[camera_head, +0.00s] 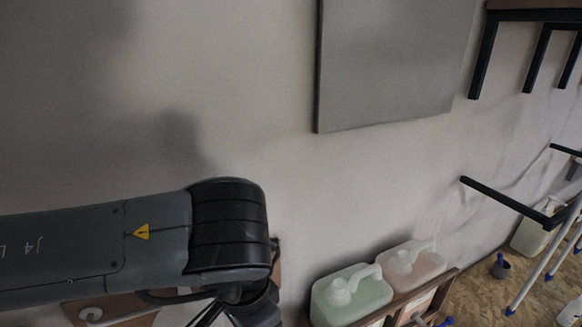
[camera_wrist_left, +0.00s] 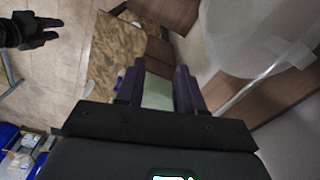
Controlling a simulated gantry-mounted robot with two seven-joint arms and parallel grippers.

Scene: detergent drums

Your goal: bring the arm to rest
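My left arm (camera_head: 120,245) comes in from the left in the head view and bends downward at the bottom; its gripper is not visible there. In the left wrist view my left gripper (camera_wrist_left: 160,72) has its two dark fingers apart. A pale green patch (camera_wrist_left: 157,94) shows between them; whether it touches them I cannot tell. Another dark gripper, apparently my right one (camera_wrist_left: 38,32), shows at the upper left, its opening unclear. A green drum (camera_head: 350,296) and a pinkish drum (camera_head: 410,266) stand side by side at the bottom of the head view.
The drums stand at a wooden crate or shelf (camera_head: 446,283). A grey wall panel (camera_head: 390,65) hangs above. Dark brackets (camera_head: 487,55) and a pale container (camera_head: 532,236) are at the right. A large whitish object (camera_wrist_left: 250,35) fills the upper right of the wrist view.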

